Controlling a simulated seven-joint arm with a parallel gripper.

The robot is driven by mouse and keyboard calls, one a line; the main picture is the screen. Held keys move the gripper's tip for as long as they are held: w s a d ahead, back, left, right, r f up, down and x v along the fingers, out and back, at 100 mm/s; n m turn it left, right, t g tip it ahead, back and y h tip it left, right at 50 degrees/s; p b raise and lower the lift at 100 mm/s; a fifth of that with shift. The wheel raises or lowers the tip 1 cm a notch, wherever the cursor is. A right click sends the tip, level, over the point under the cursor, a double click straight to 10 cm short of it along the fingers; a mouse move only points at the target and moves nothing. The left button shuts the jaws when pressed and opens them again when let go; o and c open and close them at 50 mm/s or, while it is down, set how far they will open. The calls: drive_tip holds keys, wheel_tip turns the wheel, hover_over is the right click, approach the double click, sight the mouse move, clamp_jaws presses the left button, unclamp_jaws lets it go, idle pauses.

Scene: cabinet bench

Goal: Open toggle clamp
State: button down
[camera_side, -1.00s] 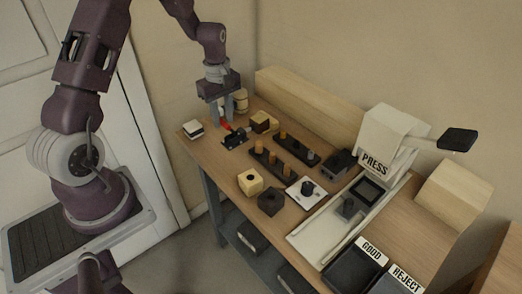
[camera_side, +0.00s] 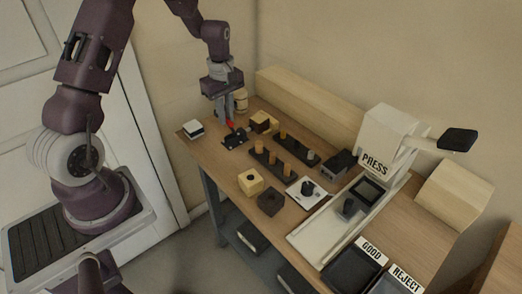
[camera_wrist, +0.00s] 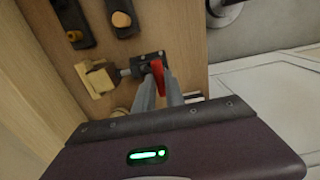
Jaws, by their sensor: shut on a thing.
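The toggle clamp (camera_side: 236,139) is a small black fixture near the far left end of the bench, with a red handle (camera_side: 230,125). My gripper (camera_side: 228,121) reaches down over it and is shut on the red handle, which stands fairly upright. In the wrist view, the red handle (camera_wrist: 158,76) shows between the two grey fingers of my gripper (camera_wrist: 158,84), which hide part of it. The black clamp body (camera_wrist: 141,66) points its spindle toward a pale wooden block (camera_wrist: 97,79). I cannot tell whether the spindle touches the block.
The wooden block (camera_side: 260,120) sits right beside the clamp. A white-topped black item (camera_side: 193,129) lies left of it. Dark peg racks (camera_side: 268,161) stand to the right, with the press (camera_side: 384,140) beyond. A wooden beam (camera_side: 305,106) runs along the wall.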

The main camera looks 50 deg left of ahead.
drive_tip(key=shift+w, duration=0.15)
drive_tip(key=shift+w+r, duration=0.25)
drive_tip(key=shift+w, duration=0.6)
drive_tip(key=c, duration=1.5)
unclamp_jaws()
drive_tip(key=shift+o, duration=0.2)
wheel_tip(320, 180, up, 7)
